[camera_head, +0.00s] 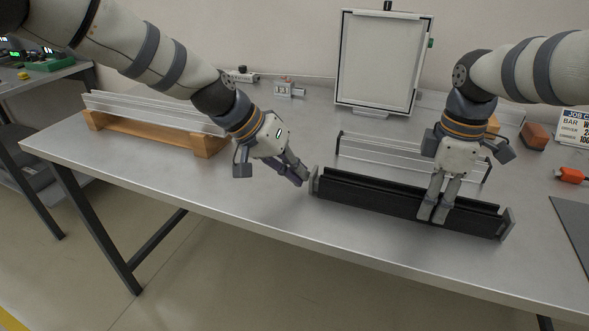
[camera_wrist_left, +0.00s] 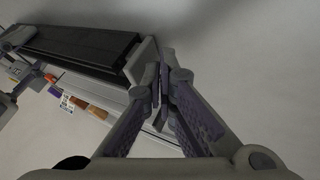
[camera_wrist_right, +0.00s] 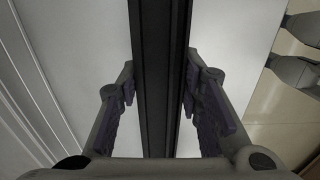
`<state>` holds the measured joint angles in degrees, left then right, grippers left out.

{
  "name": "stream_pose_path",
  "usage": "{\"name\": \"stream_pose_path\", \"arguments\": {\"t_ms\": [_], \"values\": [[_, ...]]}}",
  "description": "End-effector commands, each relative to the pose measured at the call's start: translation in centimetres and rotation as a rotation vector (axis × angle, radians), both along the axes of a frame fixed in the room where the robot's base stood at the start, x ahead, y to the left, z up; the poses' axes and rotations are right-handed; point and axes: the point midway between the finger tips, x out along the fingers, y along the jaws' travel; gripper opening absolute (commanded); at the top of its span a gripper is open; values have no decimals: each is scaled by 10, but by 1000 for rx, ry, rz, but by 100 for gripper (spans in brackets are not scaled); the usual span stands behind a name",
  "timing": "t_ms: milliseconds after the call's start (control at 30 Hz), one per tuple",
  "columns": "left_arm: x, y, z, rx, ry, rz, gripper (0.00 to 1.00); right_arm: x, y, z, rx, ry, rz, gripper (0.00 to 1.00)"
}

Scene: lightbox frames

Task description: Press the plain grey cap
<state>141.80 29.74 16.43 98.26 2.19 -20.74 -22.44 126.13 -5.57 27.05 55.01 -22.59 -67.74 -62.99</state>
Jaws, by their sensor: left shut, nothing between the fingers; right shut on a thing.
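A long black bar (camera_head: 400,197) lies on the grey table with a grey cap at each end. The left end cap (camera_head: 314,182) also shows in the left wrist view (camera_wrist_left: 142,62); the right end cap (camera_head: 507,224) stands at the other end. I cannot tell for certain which cap is plain. My left gripper (camera_head: 302,177) is shut and empty, its fingertips right beside the left end cap; I cannot tell whether they touch it. My right gripper (camera_head: 433,211) is shut on the black bar right of its middle, with a finger on each side in the right wrist view (camera_wrist_right: 160,80).
Silver rails (camera_head: 375,149) lie just behind the bar. Long silver bars on a wooden rack (camera_head: 150,134) are at the left. A white framed panel (camera_head: 375,60) stands at the back. A red-orange item (camera_head: 570,174) and a dark mat (camera_head: 577,222) are at the right. The table's front left is clear.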

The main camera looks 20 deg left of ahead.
Motion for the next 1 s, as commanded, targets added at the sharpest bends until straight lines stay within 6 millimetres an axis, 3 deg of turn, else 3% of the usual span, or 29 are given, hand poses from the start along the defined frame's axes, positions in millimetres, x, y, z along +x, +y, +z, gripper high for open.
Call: {"name": "stream_pose_path", "arguments": {"t_ms": [200,500,567,733,1000], "values": [[0,-23,0,-1,1,-3,0,0,1,-1,1,1,1,0],[-1,-22,0,-2,3,-3,0,-1,2,-1,4,1,2,0],[0,-17,0,-3,2,-1,0,-1,2,-1,5,1,2,0],[0,19,0,-3,0,5,0,0,2,-1,4,1,1,0],[-24,49,54,0,-5,2,0,0,1,-1,2,2,1,0]]}}
